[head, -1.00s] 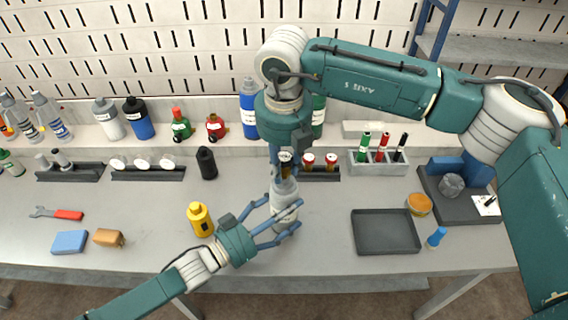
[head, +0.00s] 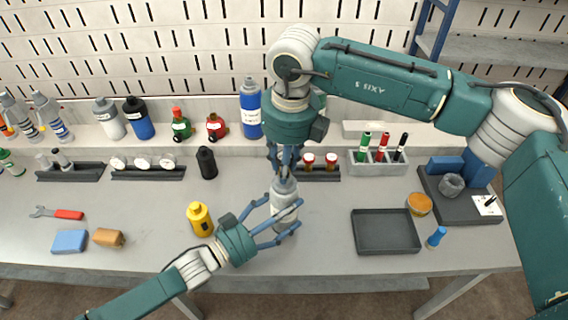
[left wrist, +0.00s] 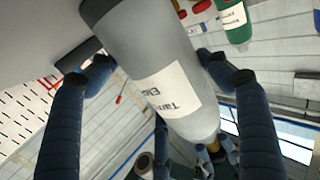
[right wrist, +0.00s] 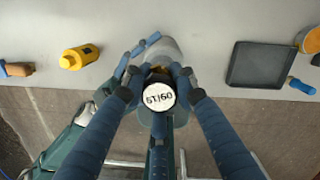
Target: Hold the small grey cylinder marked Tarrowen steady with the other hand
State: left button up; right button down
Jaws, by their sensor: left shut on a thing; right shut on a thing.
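The grey cylinder (head: 284,197) stands upright near the middle of the bench. In the left wrist view the cylinder (left wrist: 140,45) carries a white label whose visible letters begin "Tarr". My left gripper (head: 284,213) is shut around its body from the lower left. My right gripper (head: 284,166) is directly above, pointing down at the cylinder's top. In the right wrist view my right gripper (right wrist: 158,82) is shut on a small dark-rimmed piece with a white marked face (right wrist: 159,97). Whether this piece touches the cylinder's top is hidden by the fingers.
A yellow bottle (head: 200,219) stands close left of my left wrist. A dark tray (head: 386,232) lies to the right, with a blue-handled item (head: 437,236) beside it. A black bottle (head: 207,163) and low racks (head: 148,174) stand behind. The bench between cylinder and tray is clear.

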jog(key=shift+w+d, duration=0.1)
jog(key=shift+d, duration=0.05)
jog(key=n, duration=0.3)
jog(key=shift+n, duration=0.4)
jog(key=shift+n+y, duration=0.3)
jog(key=shift+n, duration=0.8)
jog(key=shift+w+n+g, duration=0.1)
jog(key=shift+n+g, duration=0.2)
jog(key=shift+n, duration=0.3)
jog(key=n, duration=0.3)
jog(key=shift+n, duration=0.3)
jog(key=shift+n+g, duration=0.3)
jog(key=shift+n, duration=0.3)
